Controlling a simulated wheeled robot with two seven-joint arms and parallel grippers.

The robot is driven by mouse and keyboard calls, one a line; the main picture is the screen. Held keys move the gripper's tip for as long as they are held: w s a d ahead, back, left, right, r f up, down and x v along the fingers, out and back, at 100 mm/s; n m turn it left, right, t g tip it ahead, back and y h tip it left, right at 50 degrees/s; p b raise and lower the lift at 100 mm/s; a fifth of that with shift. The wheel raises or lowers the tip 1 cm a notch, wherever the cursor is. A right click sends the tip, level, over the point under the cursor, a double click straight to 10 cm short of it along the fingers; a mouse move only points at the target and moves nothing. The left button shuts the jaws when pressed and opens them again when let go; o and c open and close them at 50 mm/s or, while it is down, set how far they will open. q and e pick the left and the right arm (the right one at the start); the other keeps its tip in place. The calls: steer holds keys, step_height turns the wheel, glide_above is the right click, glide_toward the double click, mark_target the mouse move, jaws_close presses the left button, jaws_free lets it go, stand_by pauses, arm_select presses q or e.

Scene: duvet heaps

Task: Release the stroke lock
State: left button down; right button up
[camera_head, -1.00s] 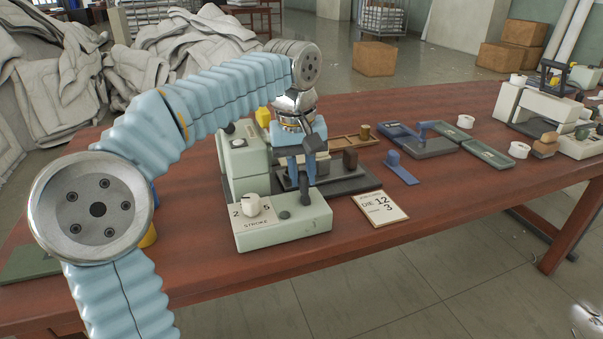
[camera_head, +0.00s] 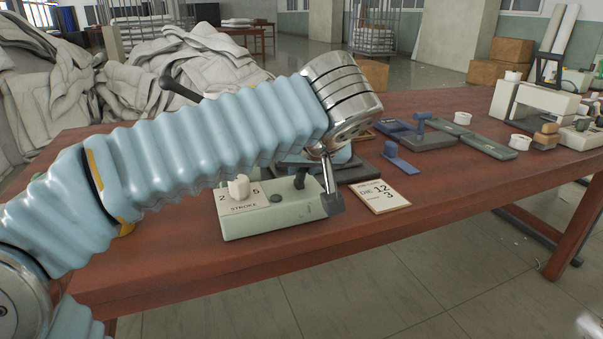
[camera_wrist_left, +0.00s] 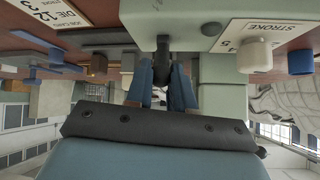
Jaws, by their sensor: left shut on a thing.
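The pale green stroke block (camera_head: 270,220) stands at the table's front edge. Its top has a cream dial knob (camera_head: 238,188) beside a plate marked STROKE, with 2 and 5 legible. A small dark button (camera_head: 275,198) sits right of the dial, and a dark upright knob (camera_head: 300,181) stands further right. My left gripper (camera_head: 316,186) is over the block's right end. In the left wrist view, which is upside down, its blue fingers are shut on the dark knob (camera_wrist_left: 163,45); the dial (camera_wrist_left: 254,54) is to the right. The dial's exact setting is unclear. My right gripper is not in view.
A card (camera_head: 380,197) reading DIE 12 and 3 lies right of the block. A blue tool (camera_head: 400,160) and green trays (camera_head: 485,145) lie beyond it. My left arm hides most of the press; a dark ball-ended lever (camera_head: 180,88) shows behind the arm.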

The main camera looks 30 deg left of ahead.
arm_select(q)
steer(key=shift+s+d+b, duration=0.1)
steer(key=shift+d+b, duration=0.05)
steer(key=shift+b, duration=0.2)
steer(key=shift+t+y, duration=0.3)
steer(key=c, duration=1)
jaws_free()
steer(key=p+v, duration=0.2)
steer(key=v, duration=1.1)
steer(key=shift+s+d+r+p, duration=0.2)
steer(key=shift+r+p, duration=0.05)
steer(key=shift+p, duration=0.1)
